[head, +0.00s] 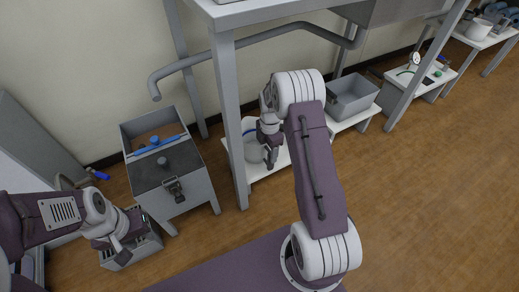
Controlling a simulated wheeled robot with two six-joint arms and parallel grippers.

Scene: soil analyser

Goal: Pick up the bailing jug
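A pale round vessel (252,149), which may be the bailing jug, stands on a low white stand behind the grey table leg. My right gripper (271,160) points down at its right side and hides part of it. I cannot tell whether the fingers touch the vessel or how far they are open. My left gripper (121,250) is low at the left, over a small grey crate (146,250). Its fingers are too small and overlapped to read.
A grey tank (196,184) with a dark lid and a blue bar stands between my arms. A tall frame's grey leg (230,120) rises close to my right gripper. A grey bin (352,98) sits to the right on a low stand. The wooden floor (430,190) at right is clear.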

